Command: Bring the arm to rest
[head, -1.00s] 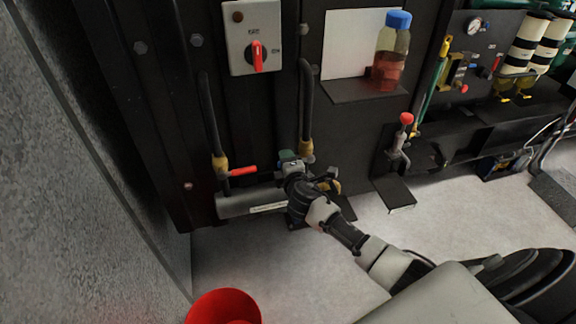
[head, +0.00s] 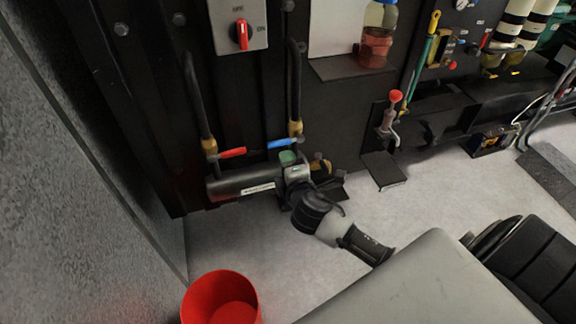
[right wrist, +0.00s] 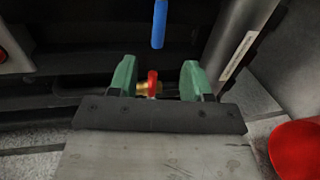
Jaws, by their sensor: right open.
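My right gripper (head: 290,160) is at the front of the dark panel, by the right end of a dark labelled cylinder (head: 243,185). Its green fingers stand apart in the right wrist view (right wrist: 160,80), with nothing held between them. A blue lever (head: 283,143) lies just above the gripper in the head view; it also shows in the right wrist view (right wrist: 159,24). A red lever (head: 231,152) sits to its left on another hose. A red-handled brass valve (right wrist: 152,84) appears between the fingers; whether anything touches is unclear. My left gripper is not in view.
A red bucket (head: 221,299) stands on the floor at the lower left. A grey wall (head: 70,230) bounds the left. A switch box (head: 238,26), a shelf with a bottle (head: 377,45) and a red-knobbed lever (head: 395,97) are on the panel. The floor (head: 430,195) right of the arm is bare.

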